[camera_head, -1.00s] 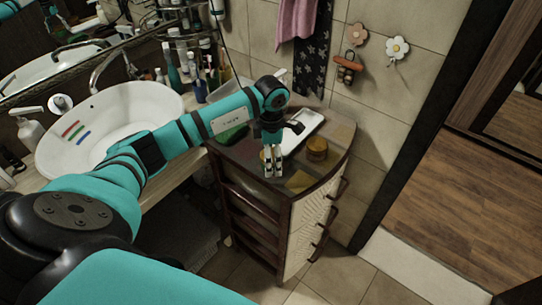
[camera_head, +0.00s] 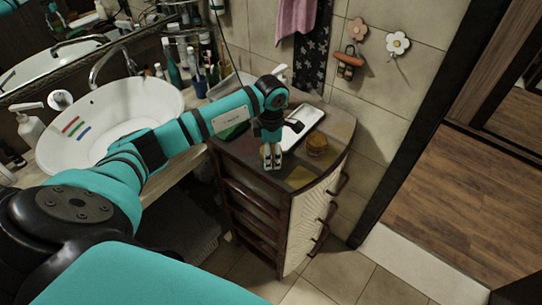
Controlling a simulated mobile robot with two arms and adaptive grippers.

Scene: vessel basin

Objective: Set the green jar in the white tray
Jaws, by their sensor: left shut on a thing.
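My left gripper (camera_head: 272,164) points down over the front left part of the cabinet top. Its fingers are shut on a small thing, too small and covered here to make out. The white tray (camera_head: 313,117) lies on the cabinet top behind and to the right of the gripper, partly hidden by my wrist. I cannot clearly make out a green jar in this view. My right gripper is out of view.
A flat green thing (camera_head: 235,131) lies at the left of the cabinet top (camera_head: 341,128), partly behind my arm. A white basin (camera_head: 112,115) and several bottles stand further left.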

